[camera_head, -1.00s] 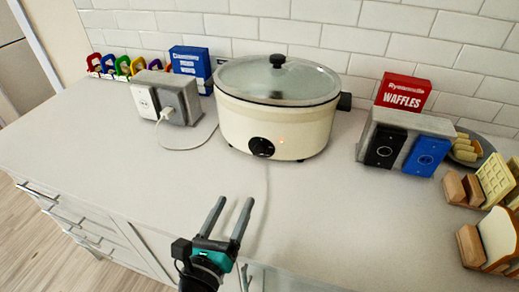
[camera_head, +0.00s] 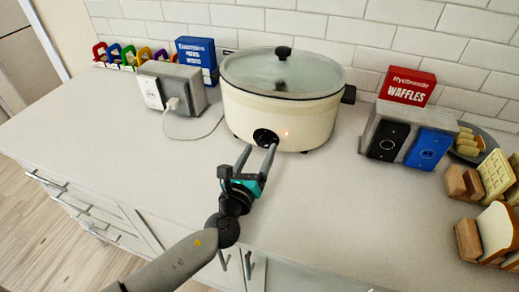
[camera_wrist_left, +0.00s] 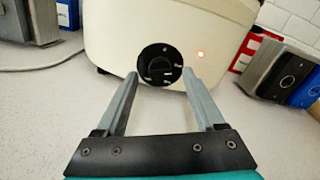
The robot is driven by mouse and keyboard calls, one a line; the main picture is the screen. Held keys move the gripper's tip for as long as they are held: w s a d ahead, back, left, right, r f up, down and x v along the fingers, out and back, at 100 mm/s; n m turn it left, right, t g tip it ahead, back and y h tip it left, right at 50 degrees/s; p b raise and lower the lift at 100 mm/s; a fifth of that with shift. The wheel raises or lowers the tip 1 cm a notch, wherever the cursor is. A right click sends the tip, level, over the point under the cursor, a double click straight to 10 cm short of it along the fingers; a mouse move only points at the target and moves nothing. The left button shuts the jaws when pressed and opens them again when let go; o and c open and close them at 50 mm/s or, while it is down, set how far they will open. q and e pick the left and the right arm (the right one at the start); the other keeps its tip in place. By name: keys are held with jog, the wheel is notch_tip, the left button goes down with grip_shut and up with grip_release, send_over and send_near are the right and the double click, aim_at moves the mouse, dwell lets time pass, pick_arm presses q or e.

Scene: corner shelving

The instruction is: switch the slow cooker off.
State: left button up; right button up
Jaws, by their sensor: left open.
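The cream slow cooker (camera_head: 285,105) stands upright on the counter with its glass lid on. Its round black knob (camera_head: 264,137) is low on the front, and a small orange light (camera_head: 287,133) glows to the right of it. In the left wrist view the knob (camera_wrist_left: 160,64) shows between and beyond the fingertips, with the lit light (camera_wrist_left: 201,55) beside it. My left gripper (camera_head: 257,155) is open and empty, its fingers pointing at the knob from the front. I cannot tell whether the fingertips touch the cooker. My right gripper is not in view.
A grey socket box (camera_head: 178,88) with a plugged-in white cable stands left of the cooker. A box with black and blue plates (camera_head: 400,138) stands right, near a red waffles box (camera_head: 407,87). Bread racks (camera_head: 490,225) are at the far right. The front counter is clear.

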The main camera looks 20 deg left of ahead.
pick_arm(q)
jog(key=shift+w, duration=0.5)
grip_shut()
dwell(0.3)
